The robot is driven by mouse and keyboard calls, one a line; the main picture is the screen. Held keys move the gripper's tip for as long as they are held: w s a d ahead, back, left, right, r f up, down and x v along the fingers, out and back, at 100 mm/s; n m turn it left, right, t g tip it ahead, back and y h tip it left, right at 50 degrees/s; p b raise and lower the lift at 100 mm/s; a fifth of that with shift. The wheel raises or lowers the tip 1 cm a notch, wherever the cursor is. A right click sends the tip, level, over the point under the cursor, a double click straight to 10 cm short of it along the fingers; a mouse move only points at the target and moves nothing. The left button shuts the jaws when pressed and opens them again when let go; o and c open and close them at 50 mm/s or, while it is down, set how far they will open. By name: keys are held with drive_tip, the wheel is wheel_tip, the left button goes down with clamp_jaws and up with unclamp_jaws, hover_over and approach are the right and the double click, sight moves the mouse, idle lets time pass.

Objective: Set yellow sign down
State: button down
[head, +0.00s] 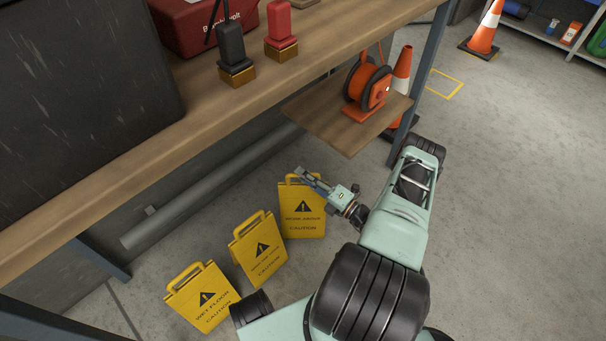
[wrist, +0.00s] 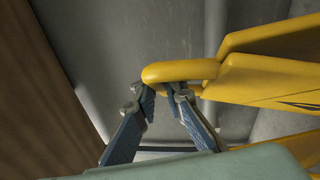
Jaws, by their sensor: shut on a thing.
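Three yellow caution signs stand in a row under the bench in the head view. The right one (head: 303,218) is upright, with its handle at my gripper (head: 305,176). The middle sign (head: 258,250) and the left sign (head: 203,298) are beside it, to the left. In the wrist view my gripper (wrist: 160,92) is shut on the handle of the right sign (wrist: 265,82), with a finger on each side of the handle bar. I cannot tell whether the lower edge of this sign touches the floor.
The wooden bench (head: 140,150) runs above and behind the signs. An orange hose reel (head: 365,88) sits on a lower shelf board (head: 325,125), close to my arm. A grey pipe (head: 190,205) runs along the wall. Traffic cones (head: 484,32) stand further back. The floor (head: 510,200) at the right is clear.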

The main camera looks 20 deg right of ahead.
drive_tip(key=shift+f, duration=0.3)
drive_tip(key=c, duration=1.9)
unclamp_jaws()
drive_tip(key=shift+f, duration=0.15)
drive_tip(key=shift+s, duration=0.1)
drive_tip(key=v, duration=1.1)
drive_tip(key=shift+s+d, duration=0.2)
drive_tip(key=shift+s, duration=0.15)
